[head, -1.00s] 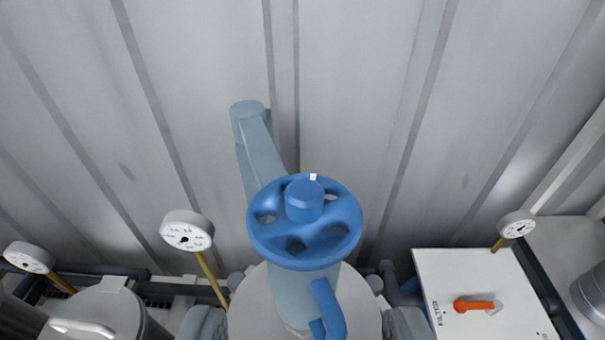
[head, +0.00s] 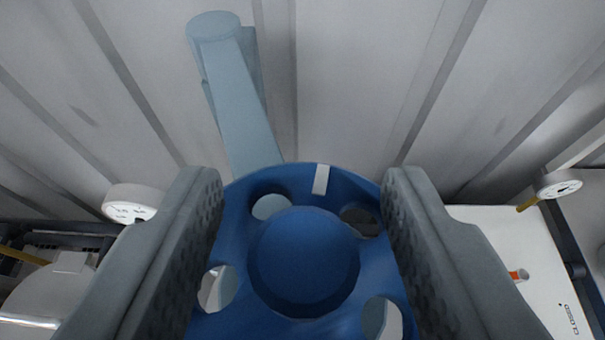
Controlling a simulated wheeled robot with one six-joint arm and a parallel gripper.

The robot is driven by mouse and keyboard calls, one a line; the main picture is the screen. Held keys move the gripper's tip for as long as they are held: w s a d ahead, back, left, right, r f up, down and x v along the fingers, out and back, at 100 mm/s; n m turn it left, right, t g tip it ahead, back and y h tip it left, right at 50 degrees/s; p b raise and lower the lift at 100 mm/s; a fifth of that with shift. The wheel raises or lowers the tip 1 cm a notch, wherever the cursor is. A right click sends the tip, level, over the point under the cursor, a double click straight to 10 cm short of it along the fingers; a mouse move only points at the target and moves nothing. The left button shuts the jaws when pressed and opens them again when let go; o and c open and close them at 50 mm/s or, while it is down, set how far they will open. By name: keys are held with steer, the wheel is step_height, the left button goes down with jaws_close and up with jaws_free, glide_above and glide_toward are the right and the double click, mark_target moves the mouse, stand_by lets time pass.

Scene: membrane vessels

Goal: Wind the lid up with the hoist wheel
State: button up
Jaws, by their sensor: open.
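The blue hoist wheel (head: 330,302) fills the lower middle of the head view, seen from above. It has a round central hub (head: 304,262), several round holes and a white mark (head: 321,179) on its far rim. My gripper (head: 302,190) is open, with one grey finger on each side of the wheel. Whether the fingers touch the rim cannot be told. A pale blue-grey hoist arm (head: 240,110) runs from behind the wheel to a round post at the upper left. The lid is hidden below the wheel and fingers.
A grey corrugated wall (head: 350,80) stands behind. A white gauge (head: 131,204) is at left, partly behind my finger, and another gauge (head: 558,184) is at right. A grey vessel (head: 50,290) is at lower left.

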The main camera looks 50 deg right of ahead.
steer(key=shift+c, duration=0.2)
steer(key=c, duration=1)
steer(key=shift+o, duration=0.2)
steer(key=shift+d+n+t+y, duration=0.1)
steer(key=shift+n+t+y, duration=0.3)
steer(key=shift+n+t, duration=0.1)
steer(key=shift+n+t+y, duration=0.4)
steer(key=shift+n+t, duration=0.1)
steer(key=shift+n, duration=0.1)
steer(key=o, duration=1)
